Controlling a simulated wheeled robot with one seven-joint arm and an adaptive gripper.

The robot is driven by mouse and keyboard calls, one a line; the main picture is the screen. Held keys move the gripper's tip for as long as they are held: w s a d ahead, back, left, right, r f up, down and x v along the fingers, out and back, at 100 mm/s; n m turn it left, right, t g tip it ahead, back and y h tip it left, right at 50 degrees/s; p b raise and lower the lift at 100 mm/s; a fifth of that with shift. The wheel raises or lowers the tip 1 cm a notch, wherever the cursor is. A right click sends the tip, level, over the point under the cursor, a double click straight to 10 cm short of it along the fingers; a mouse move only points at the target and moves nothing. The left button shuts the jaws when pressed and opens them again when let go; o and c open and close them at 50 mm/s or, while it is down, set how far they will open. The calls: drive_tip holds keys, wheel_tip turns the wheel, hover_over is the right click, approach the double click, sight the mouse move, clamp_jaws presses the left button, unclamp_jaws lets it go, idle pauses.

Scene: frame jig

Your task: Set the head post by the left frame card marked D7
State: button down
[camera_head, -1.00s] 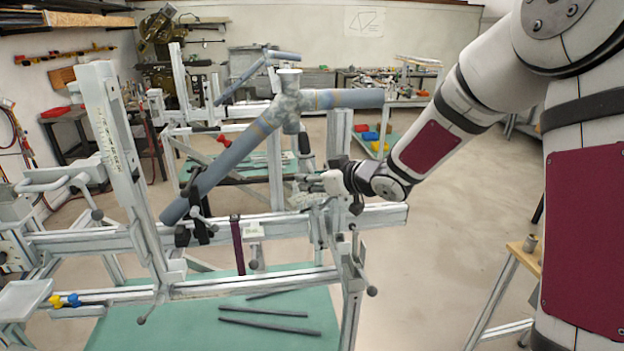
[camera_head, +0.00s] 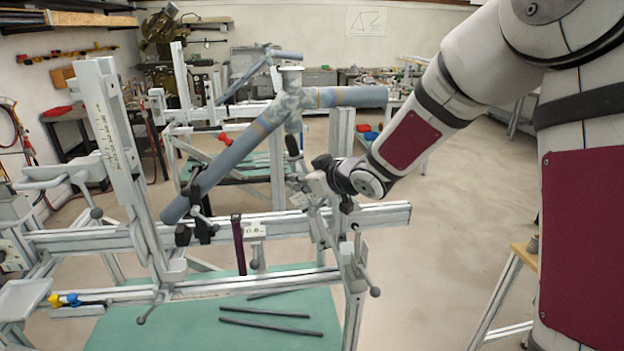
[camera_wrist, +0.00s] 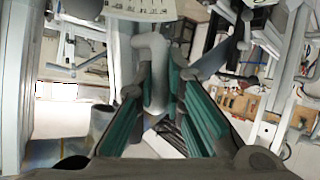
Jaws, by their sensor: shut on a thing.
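My gripper (camera_head: 312,182) is at the right part of the jig, beside an upright post (camera_head: 340,135) and just above the long rail (camera_head: 375,214). In the wrist view my gripper (camera_wrist: 155,88) has its teal-lined fingers on either side of a grey T-shaped handle (camera_wrist: 152,60), closed on it. A pale scale plate with marks (camera_wrist: 140,8) shows above the handle. A tall slanted post with a scale strip (camera_head: 108,130) stands at the left of the jig. I cannot make out any card marked D7, nor read the scale.
A blue-grey tube frame (camera_head: 240,146) lies across the jig above the rail. A dark red strap (camera_head: 238,245) and a small white card (camera_head: 255,231) are on the rail. Loose dark rods (camera_head: 270,327) lie on the green sheet (camera_head: 190,330).

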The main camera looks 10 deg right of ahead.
drive_tip(key=shift+a+f, duration=0.15)
drive_tip(key=shift+a, duration=0.55)
drive_tip(key=c, duration=1.7)
unclamp_jaws()
drive_tip(key=shift+o, duration=0.2)
drive_tip(key=shift+d, duration=0.1)
drive_tip(key=v, duration=1.2)
drive_tip(key=shift+a, duration=0.2)
